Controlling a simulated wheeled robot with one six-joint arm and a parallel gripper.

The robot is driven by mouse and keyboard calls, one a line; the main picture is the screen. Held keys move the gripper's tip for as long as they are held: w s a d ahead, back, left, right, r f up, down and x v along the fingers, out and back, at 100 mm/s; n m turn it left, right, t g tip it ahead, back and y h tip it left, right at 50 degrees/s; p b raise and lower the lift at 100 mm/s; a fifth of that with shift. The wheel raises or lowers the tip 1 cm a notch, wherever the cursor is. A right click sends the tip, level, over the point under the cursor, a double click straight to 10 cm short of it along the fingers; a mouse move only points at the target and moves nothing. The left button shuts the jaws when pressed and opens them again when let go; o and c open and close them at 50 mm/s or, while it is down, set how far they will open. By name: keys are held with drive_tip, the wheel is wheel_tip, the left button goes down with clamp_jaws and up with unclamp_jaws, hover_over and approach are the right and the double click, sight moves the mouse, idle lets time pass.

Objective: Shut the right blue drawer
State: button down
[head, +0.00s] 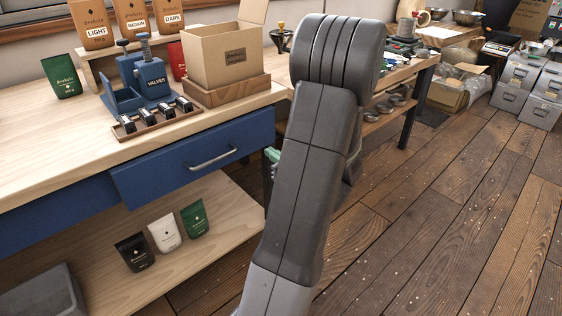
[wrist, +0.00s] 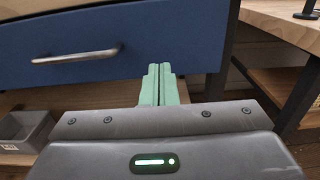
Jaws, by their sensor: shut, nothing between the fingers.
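The right blue drawer (head: 160,182) is under the wooden counter in the head view, with a silver bar handle (head: 212,160). Its front appears to stand a little forward of the blue front to its left, so it looks partly open. In the wrist view the drawer front (wrist: 180,40) fills the upper part, with its handle (wrist: 76,55) at left. My gripper (wrist: 159,70) has its green fingers shut and empty. They overlap the front's lower part, right of the handle, near its right end. I cannot tell whether they touch it. In the head view my arm mostly hides the gripper.
The counter (head: 40,130) holds a blue valve device (head: 145,80), a cardboard box (head: 225,55) and coffee bags. Small bags, including a white one (head: 164,233), stand on the shelf below. A grey bin (head: 45,292) is at lower left. The wooden floor at right (head: 430,210) is clear.

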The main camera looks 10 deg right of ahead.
sight(248, 136)
drive_tip(key=b+x, duration=0.1)
drive_tip(key=x, duration=0.7)
drive_tip(key=shift+w+a, duration=0.3)
drive_tip(key=shift+w+a, duration=0.1)
drive_tip(key=x, duration=0.4)
drive_tip(key=shift+w+a, duration=0.2)
drive_tip(key=shift+w, duration=0.15)
drive_tip(key=shift+d+r, duration=0.1)
drive_tip(key=shift+r, duration=0.05)
